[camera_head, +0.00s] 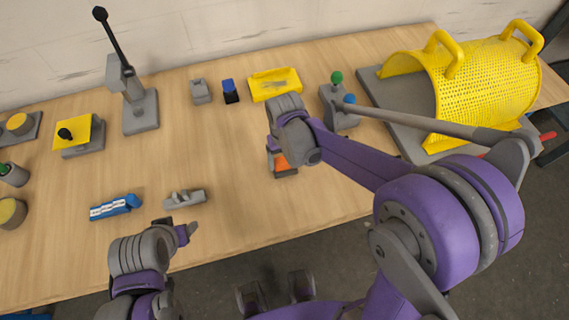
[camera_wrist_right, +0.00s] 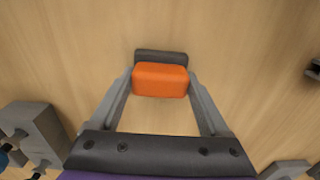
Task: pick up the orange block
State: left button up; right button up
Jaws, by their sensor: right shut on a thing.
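The orange block (camera_head: 281,162) is near the front middle of the table, partly hidden by my right wrist in the head view. In the right wrist view the orange block (camera_wrist_right: 160,80) sits between the two fingers of my right gripper (camera_wrist_right: 160,84), which is shut on it. A dark grey piece (camera_wrist_right: 160,56) shows directly beyond the block; whether they touch is unclear. I cannot tell how far the block is above the table. My left gripper (camera_head: 180,231) is near the front edge, away from the block; its fingers are not clear.
A blue-and-white piece (camera_head: 115,207) and a grey part (camera_head: 184,197) lie near my left gripper. The table middle is clear.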

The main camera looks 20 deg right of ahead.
aim_at(284, 160)
notch_tip(284, 160, up, 10)
jog(key=shift+p, duration=0.4)
